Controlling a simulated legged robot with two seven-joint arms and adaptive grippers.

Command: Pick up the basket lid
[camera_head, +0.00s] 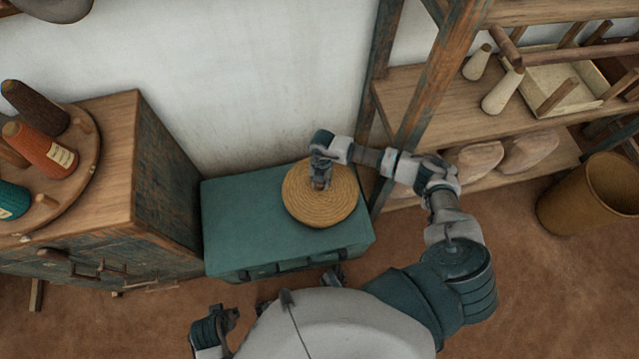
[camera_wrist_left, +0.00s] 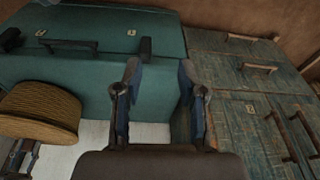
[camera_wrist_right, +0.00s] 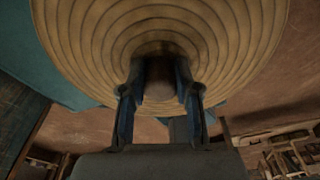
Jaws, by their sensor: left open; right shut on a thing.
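The basket lid (camera_head: 335,205) is a round, tan, coiled-weave disc over the right part of the teal case (camera_head: 240,225). I cannot tell whether it touches the case. My right gripper (camera_head: 320,182) is above its middle, shut on its knob. In the right wrist view the lid (camera_wrist_right: 90,45) fills the top, and the dark knob (camera_wrist_right: 160,75) sits between the fingers. The lid (camera_wrist_left: 40,108) also shows at the left of the left wrist view. My left gripper (camera_wrist_left: 160,70) is open and empty, and shows at the bottom left of the head view (camera_head: 228,318).
A wooden cabinet (camera_head: 160,190) with cones of yarn (camera_head: 45,148) on a round board stands left of the case. A wooden shelf frame (camera_head: 425,95) stands close on the right. A brown bin (camera_head: 590,195) stands at far right. Brown floor (camera_head: 530,290) is clear at lower right.

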